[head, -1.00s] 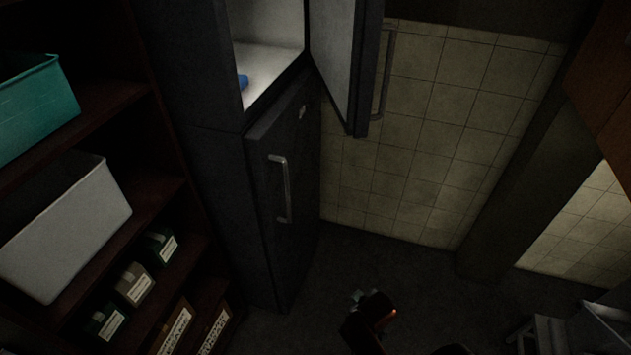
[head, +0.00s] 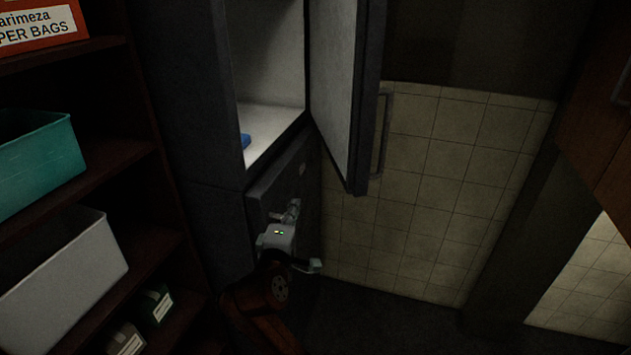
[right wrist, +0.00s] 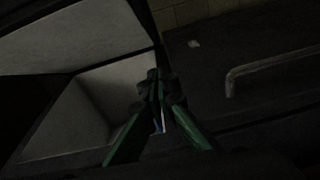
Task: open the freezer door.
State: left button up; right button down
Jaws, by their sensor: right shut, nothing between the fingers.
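The tall dark fridge-freezer has an upper door (head: 345,90) that stands wide open to the right and a lower door (head: 262,205) that looks shut. My right gripper (head: 291,212) is in front of the upper part of the lower door and covers most of its handle in the head view. In the right wrist view its fingers (right wrist: 158,80) are closed together and empty. The bar handle (right wrist: 268,66) shows there to the right of the fingers, apart from them. My left gripper is not in view.
A blue item (head: 245,141) lies in the open, pale upper compartment (head: 270,138). Shelves on the left hold a teal bin (head: 40,165), a white bin (head: 65,270) and boxes. A tiled wall (head: 440,180) stands behind; dark floor lies at right.

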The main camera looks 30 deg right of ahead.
jog(key=w+d+r+p, duration=0.1)
jog(key=w+d+r, duration=0.1)
jog(key=w+d, duration=0.3)
jog(key=d, duration=0.4)
jog(key=shift+w+d, duration=0.3)
jog(key=shift+d, duration=0.05)
jog(key=shift+p, duration=0.35)
